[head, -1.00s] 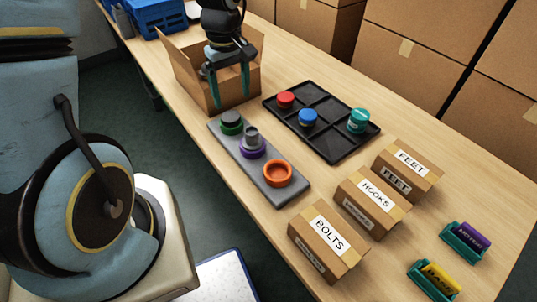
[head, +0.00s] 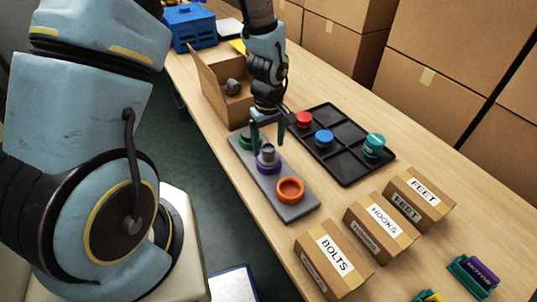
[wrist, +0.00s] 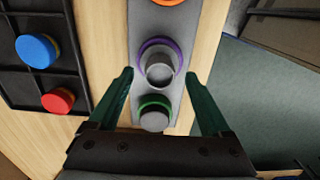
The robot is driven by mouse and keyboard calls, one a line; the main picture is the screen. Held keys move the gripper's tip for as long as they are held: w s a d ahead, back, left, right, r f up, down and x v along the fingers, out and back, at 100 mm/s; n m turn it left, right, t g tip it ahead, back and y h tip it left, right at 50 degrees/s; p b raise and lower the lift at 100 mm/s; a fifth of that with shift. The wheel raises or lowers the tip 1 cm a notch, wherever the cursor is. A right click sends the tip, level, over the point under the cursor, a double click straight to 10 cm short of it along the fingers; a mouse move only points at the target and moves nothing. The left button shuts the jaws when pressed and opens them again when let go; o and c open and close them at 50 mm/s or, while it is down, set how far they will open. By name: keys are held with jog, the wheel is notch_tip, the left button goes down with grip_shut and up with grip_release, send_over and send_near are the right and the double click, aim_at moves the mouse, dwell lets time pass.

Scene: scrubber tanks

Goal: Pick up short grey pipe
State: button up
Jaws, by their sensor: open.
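A grey board (head: 240,153) lies on the table with three coloured rings. A light grey pipe piece (head: 268,152) stands upright in the purple ring (head: 268,165); it also shows in the wrist view (wrist: 160,71). A darker grey round piece (wrist: 154,121) sits in the green ring (wrist: 154,104). The orange ring (head: 290,189) is empty. My gripper (head: 267,127) is open and empty above the green and purple end of the board. In the wrist view its fingers (wrist: 160,76) lie either side of the board, apart from both pieces.
A black divided tray (head: 352,168) with red, blue and teal round pieces is beside the board. An open cardboard box (head: 236,110) behind the board holds a grey fitting (head: 232,86). Labelled boxes (head: 333,260) stand in front. A blue crate (head: 190,27) is at the far end.

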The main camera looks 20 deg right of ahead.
jog(key=shift+f, duration=1.25)
grip_shut()
